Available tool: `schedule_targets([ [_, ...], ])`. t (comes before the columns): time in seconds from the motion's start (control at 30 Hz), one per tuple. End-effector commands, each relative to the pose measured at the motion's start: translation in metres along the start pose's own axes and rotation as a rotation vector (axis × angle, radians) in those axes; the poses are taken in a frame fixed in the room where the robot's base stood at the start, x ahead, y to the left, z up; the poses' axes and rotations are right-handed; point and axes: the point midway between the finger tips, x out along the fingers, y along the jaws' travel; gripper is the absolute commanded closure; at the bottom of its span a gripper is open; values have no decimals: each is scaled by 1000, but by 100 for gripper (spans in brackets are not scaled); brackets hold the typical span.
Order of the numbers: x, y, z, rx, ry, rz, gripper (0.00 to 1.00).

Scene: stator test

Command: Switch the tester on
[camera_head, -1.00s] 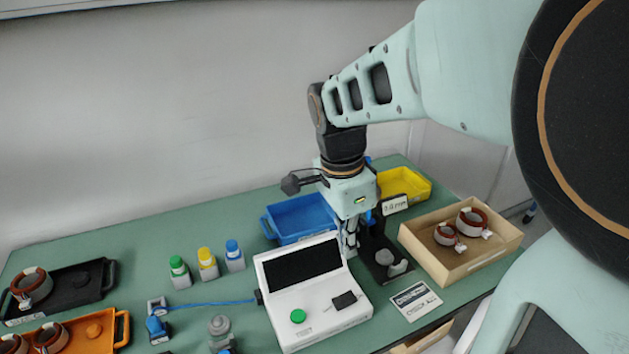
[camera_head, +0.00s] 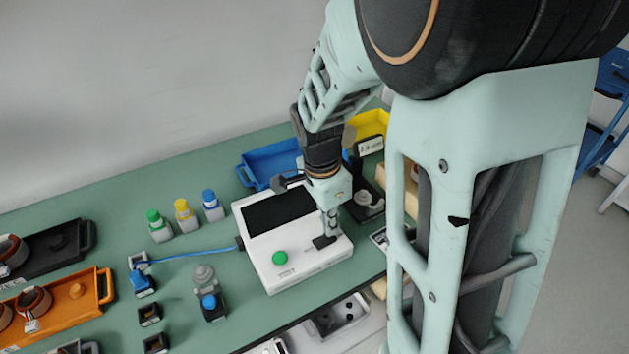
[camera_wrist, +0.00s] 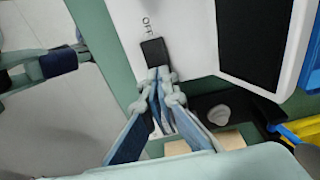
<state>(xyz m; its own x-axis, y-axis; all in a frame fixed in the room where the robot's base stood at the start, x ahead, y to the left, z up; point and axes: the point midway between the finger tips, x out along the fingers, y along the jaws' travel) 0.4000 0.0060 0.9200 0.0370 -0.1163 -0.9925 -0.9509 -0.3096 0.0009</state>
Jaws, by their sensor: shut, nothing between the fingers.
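The tester (camera_head: 304,263) is a white box with a dark screen (camera_head: 280,208), a green button (camera_head: 280,258) and a black switch (camera_head: 323,242) on its sloped top. In the wrist view the black switch (camera_wrist: 154,52) has the word OFF printed beside one end. My gripper (camera_head: 330,235) is shut and empty, pointing down at the switch. In the wrist view its fingertips (camera_wrist: 160,76) are right at the switch's end away from the OFF word. I cannot tell whether they press on it. The switch's tilt is too small to read.
A blue tray (camera_head: 268,163) and a yellow bin (camera_head: 371,122) stand behind the tester. A blue cable (camera_head: 195,252) runs to its left side. Colored-cap bottles (camera_head: 184,214) stand left. An orange tray (camera_head: 100,287) holds wound stators. My arm hides much of the right side.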

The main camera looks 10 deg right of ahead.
Motion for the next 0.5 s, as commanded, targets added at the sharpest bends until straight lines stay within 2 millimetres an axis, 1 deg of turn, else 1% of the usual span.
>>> schedule_targets([
  [0.03,5,0,0,1,0,2,100],
  [0.13,9,0,0,1,0,1,100],
  [0.5,11,0,0,1,0,0,100],
])
